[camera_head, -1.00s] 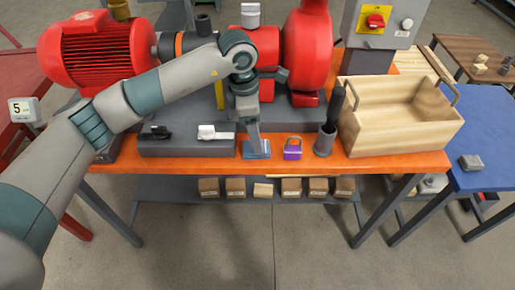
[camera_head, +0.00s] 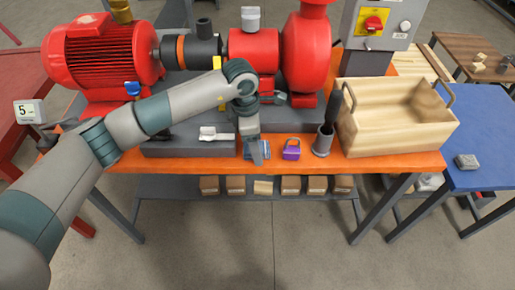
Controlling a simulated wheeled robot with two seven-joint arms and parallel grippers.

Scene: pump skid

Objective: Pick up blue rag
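My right gripper is not in view.
An open wooden crate (camera_head: 398,138) stands on the right of the orange bench (camera_head: 200,165), with a dark cup (camera_head: 323,141) holding a dark rod beside it. A white-handled item (camera_head: 213,134) lies on the grey base left of my gripper. Red pump and motor stand behind.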

